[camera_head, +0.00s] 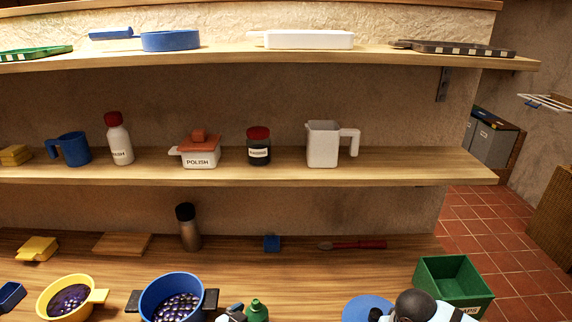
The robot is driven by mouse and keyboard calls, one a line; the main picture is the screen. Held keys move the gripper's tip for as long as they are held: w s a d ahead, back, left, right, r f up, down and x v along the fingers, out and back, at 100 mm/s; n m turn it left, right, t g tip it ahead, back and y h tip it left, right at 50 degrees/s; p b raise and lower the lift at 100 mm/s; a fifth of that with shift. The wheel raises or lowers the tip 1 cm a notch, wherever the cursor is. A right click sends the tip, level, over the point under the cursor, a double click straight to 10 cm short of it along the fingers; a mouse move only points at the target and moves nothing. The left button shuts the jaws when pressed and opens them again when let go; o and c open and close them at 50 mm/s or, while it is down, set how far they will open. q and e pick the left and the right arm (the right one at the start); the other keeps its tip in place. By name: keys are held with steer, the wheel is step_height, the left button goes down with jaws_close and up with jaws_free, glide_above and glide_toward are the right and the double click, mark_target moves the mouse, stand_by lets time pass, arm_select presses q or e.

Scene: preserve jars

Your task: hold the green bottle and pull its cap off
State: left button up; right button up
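The green bottle (258,313) stands at the bottom edge of the head view, and only its upper part shows. Its narrow top (255,302) is also green; I cannot tell the cap apart from the neck. My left gripper (233,313) is just left of the bottle, cut off by the frame edge. I cannot tell whether it touches the bottle or how its fingers stand. Part of my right arm, black and white, shows at the bottom right, over the edge of a blue disc (366,308). Its fingers cannot be made out clearly.
A green crate (455,291), its label partly hidden, stands at the right. A blue pot (172,278) and a yellow pan (62,283) hold dark contents at the left.

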stand_by(0.7)
arm_select(q)
steer(key=shift+x, duration=0.9)
steer(key=c, duration=1.3)
steer(key=shift+s, duration=0.1)
steer(key=shift+r, duration=0.15)
